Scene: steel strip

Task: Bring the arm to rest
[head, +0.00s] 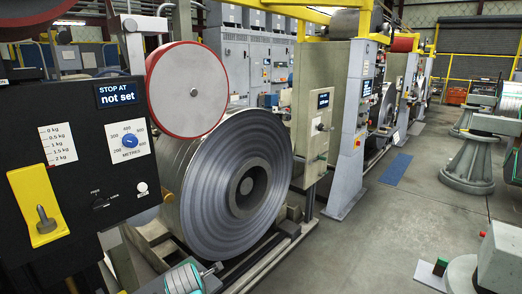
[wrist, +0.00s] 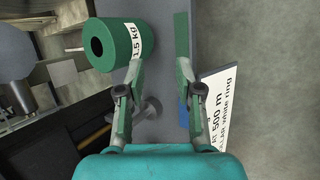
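My gripper (wrist: 160,65) is in the wrist view, its two green-padded fingers apart with nothing held between them. A green cylinder marked 1.5 kg (wrist: 115,45), with a dark hole in its end, lies just left of the left fingertip; I cannot tell whether they touch. A grey rounded part (wrist: 151,108) shows between the fingers, lower down.
A black control panel (head: 80,115) with a "STOP AT not set" display (head: 121,93) stands close at left, beside a large steel coil (head: 207,175). A printed white card (wrist: 218,105) is right of the gripper. Open floor (head: 385,235) lies right of the line.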

